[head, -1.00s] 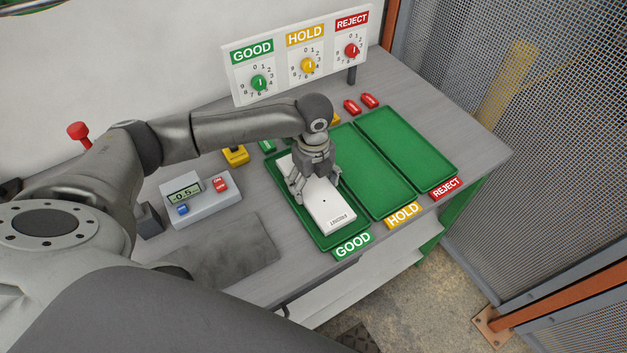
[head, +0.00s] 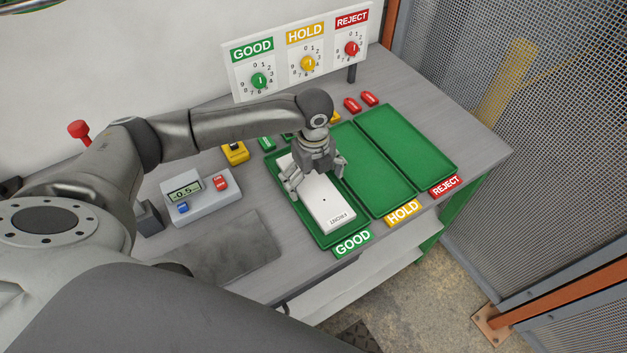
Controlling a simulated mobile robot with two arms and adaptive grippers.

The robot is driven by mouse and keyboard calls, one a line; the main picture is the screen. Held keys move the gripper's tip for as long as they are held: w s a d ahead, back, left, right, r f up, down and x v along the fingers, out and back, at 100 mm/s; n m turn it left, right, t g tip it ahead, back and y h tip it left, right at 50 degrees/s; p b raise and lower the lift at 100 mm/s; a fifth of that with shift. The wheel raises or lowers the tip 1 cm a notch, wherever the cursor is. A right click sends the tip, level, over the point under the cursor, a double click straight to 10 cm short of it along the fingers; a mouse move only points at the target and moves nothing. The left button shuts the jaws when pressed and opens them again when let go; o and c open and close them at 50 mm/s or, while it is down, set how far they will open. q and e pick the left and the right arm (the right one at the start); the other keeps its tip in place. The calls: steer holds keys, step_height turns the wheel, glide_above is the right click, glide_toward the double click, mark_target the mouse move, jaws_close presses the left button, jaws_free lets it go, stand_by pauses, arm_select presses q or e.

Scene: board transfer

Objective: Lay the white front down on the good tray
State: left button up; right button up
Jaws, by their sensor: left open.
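The white front (head: 327,203) is a flat white panel with small print at its near end. In the head view it lies in the green good tray (head: 326,241), which has the green GOOD label at its near edge. My left gripper (head: 317,181) is open, with its fingers spread on both sides of the panel's far part. The gripper's body hides part of the panel's far end. I cannot tell whether the fingers touch it. My right gripper is not in view.
The hold tray (head: 375,175) and reject tray (head: 407,150) are empty, to the right. A meter box (head: 201,198) and a grey mat (head: 225,250) lie left. A dial board (head: 302,55) stands behind. Mesh fencing (head: 540,130) rises at the right.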

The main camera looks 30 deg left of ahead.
arm_select(q)
step_height(320, 180, up, 11)
stand_by(0.3)
stand_by(0.5)
